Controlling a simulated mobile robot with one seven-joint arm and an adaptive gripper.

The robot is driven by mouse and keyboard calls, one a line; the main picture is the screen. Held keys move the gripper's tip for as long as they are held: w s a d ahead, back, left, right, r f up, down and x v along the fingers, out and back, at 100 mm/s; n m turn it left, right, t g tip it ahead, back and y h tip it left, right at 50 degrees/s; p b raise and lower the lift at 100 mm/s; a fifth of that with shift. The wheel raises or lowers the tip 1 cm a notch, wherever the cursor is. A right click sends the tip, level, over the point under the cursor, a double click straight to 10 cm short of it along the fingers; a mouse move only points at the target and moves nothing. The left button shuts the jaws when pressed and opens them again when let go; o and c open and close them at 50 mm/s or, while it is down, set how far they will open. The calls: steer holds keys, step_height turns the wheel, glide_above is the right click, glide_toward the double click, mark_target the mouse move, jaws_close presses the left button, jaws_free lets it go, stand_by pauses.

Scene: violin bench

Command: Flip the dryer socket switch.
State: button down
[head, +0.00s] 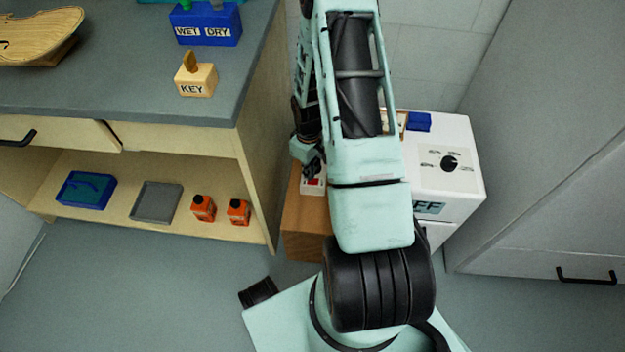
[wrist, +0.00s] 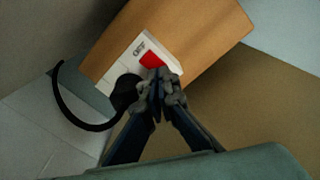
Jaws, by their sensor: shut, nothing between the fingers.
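The dryer socket is a white plate (wrist: 121,69) on top of a wooden block, with a red switch (wrist: 151,60) at one end and a black plug (wrist: 126,92) with a cord in it. In the head view the socket (head: 312,190) shows small beside my arm, with a bit of red on it. My gripper (wrist: 158,82) is shut and empty, its fingertips at the near edge of the red switch. I cannot tell whether they touch it. The fingers hide part of the switch, and its position is unclear. In the head view my gripper (head: 314,168) is just above the socket.
The wooden block (head: 305,238) stands between the workbench (head: 255,150) and a white cabinet with a dial (head: 450,162). The black cord (wrist: 62,105) loops off the block's side. A KEY block (head: 196,80) and a blue WET/DRY holder (head: 207,28) stand on the bench.

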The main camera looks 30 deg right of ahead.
stand_by(0.5)
step_height(320, 180, up, 7)
steer(key=p, duration=0.5)
stand_by(0.7)
